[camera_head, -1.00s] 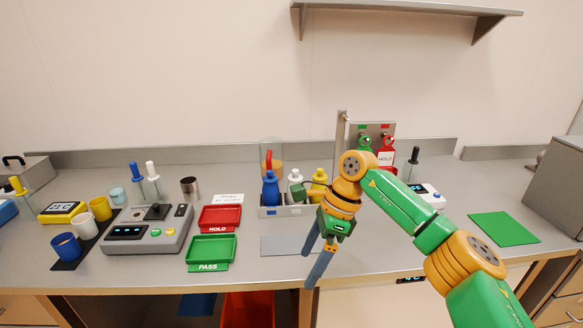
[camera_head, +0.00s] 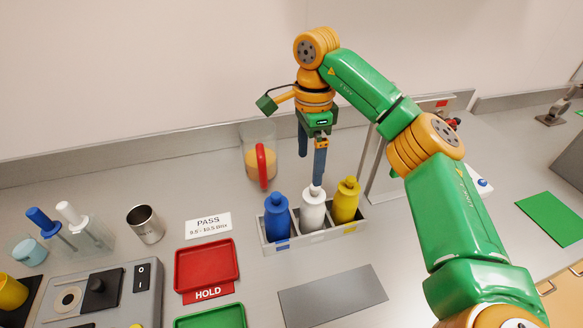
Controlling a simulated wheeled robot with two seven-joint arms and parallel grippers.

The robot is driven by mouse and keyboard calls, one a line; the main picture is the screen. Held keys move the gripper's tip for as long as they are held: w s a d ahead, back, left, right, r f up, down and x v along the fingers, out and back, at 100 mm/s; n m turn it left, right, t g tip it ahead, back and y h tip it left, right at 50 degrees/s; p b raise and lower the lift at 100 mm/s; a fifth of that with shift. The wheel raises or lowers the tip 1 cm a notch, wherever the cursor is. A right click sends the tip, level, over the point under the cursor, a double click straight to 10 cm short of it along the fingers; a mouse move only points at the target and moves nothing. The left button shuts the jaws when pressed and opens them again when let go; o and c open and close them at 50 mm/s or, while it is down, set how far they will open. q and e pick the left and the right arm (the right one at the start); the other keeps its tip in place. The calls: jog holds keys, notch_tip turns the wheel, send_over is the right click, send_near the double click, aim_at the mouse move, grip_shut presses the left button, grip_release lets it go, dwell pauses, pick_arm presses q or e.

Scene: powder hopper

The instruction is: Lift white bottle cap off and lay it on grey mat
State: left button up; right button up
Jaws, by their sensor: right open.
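The white bottle (camera_head: 313,214) stands upright in the middle compartment of a grey rack (camera_head: 356,229), between a blue and a yellow bottle. Its white cap (camera_head: 315,191) is on top. My right gripper (camera_head: 310,170) points down above the white bottle with its two blue-grey fingers apart and nothing between them. The nearer fingertip overlaps the top of the cap in the picture; I cannot tell whether it touches. The grey mat (camera_head: 332,296) lies flat and bare in front of the rack. My left gripper is not in view.
The blue bottle (camera_head: 277,217) and yellow bottle (camera_head: 346,201) stand close on either side. A clear jug with a red handle (camera_head: 262,164) is behind. The red HOLD tray (camera_head: 206,264) and steel cup (camera_head: 145,224) are left. A green mat (camera_head: 550,219) lies right.

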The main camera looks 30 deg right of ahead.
aim_at(318, 189)
jog(key=shift+w+f, duration=0.1)
jog(key=shift+f, duration=0.3)
jog(key=s+f, duration=0.1)
jog(key=s+f+p, duration=0.1)
jog(key=s, duration=0.1)
jog(key=shift+s+d+f, duration=0.15)
jog(key=shift+f, duration=0.25)
jog(key=shift+w+d+f+p, duration=0.1)
jog(key=shift+f+p, duration=0.05)
jog(key=shift+f, duration=0.5)
jog(key=shift+w+f+p, duration=0.1)
jog(key=shift+f+p, duration=0.05)
jog(key=shift+f, duration=0.45)
jog(key=shift+w+f, duration=0.25)
jog(key=shift+w, duration=0.2)
jog(key=shift+s+r, duration=0.15)
jog(key=shift+s, duration=0.1)
jog(key=c, duration=1.4)
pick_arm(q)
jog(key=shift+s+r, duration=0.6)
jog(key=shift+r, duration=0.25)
pick_arm(e)
jog(key=shift+c, duration=0.2)
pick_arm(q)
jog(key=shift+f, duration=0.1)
pick_arm(e)
jog(key=shift+w, duration=0.1)
